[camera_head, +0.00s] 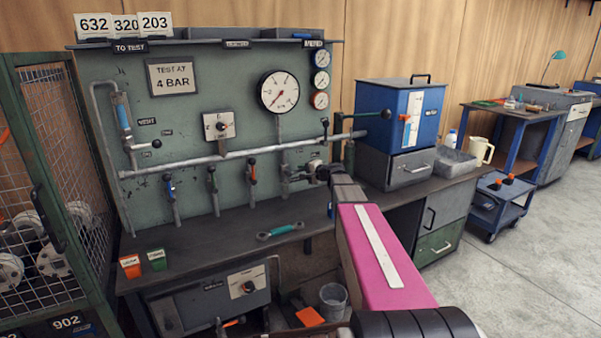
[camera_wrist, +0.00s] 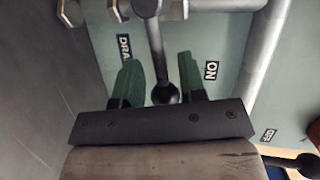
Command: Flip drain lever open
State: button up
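The drain lever (camera_wrist: 156,48) is a grey metal rod with a black ball knob. In the wrist view it runs down from a pipe fitting at the top, and its knob lies between my fingers. My gripper (camera_wrist: 160,68) has two green fingers, open on either side of the lever, with a visible gap to each. A partly covered label (camera_wrist: 124,48) starting "DRA" is left of the lever, and an "ON" label (camera_wrist: 211,70) is right of it. In the head view my gripper (camera_head: 322,172) is at the panel's lower right, and my arm hides part of that area.
The green panel (camera_head: 200,105) carries a pressure gauge (camera_head: 279,91), pipes and several other levers. A green-ended wrench (camera_head: 280,231) lies on the bench below. A blue cabinet (camera_head: 402,115) stands right of my gripper. A wire cage (camera_head: 60,170) is at the left.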

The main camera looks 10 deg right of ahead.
jog(key=shift+x, duration=1)
grip_shut()
